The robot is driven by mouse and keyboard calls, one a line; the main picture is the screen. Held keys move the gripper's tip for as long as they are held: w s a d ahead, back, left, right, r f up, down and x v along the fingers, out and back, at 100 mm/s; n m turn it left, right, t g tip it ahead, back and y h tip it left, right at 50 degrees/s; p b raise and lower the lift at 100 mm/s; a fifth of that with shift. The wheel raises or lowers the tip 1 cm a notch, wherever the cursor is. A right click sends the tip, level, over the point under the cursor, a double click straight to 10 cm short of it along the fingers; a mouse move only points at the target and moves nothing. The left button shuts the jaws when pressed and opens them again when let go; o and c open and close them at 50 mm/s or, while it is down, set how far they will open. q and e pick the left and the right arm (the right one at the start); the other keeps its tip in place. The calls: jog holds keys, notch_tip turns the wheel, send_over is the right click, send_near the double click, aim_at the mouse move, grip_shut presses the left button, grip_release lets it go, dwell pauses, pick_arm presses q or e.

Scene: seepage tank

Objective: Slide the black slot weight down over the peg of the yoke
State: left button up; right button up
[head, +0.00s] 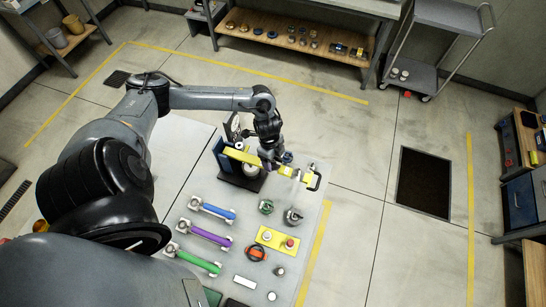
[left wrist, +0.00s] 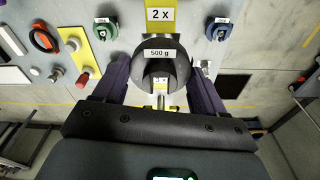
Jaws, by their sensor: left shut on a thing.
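The black slot weight (left wrist: 152,72) is a dark round disc with a "500 g" label, held between the two fingers of my left gripper (left wrist: 160,66). In the head view my left gripper (head: 270,160) is over the yellow yoke (head: 238,154), and I cannot make out the weight there. In the left wrist view the yoke (left wrist: 160,22) carries a "2 x" label beyond the weight. A slim metal post (left wrist: 160,101), which looks like the peg, shows at the weight's slot. I cannot tell whether the weight is around it or above it. My right gripper is not in view.
The table holds blue (head: 213,211), purple (head: 205,235) and green (head: 199,261) handled bars to the left. A black stand (head: 240,181) is close to the gripper.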

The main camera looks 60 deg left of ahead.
aim_at(273, 162)
pick_arm(q)
jog(key=shift+f+b, duration=0.8)
jog(key=shift+f, duration=0.75)
jog(key=o, duration=1.5)
jog(key=shift+o, duration=0.2)
jog(key=r, duration=0.7)
jog(key=a+r, duration=0.1)
jog(key=r, duration=0.2)
jog(key=shift+s+r+b, duration=0.35)
jog(key=shift+r+b, duration=0.05)
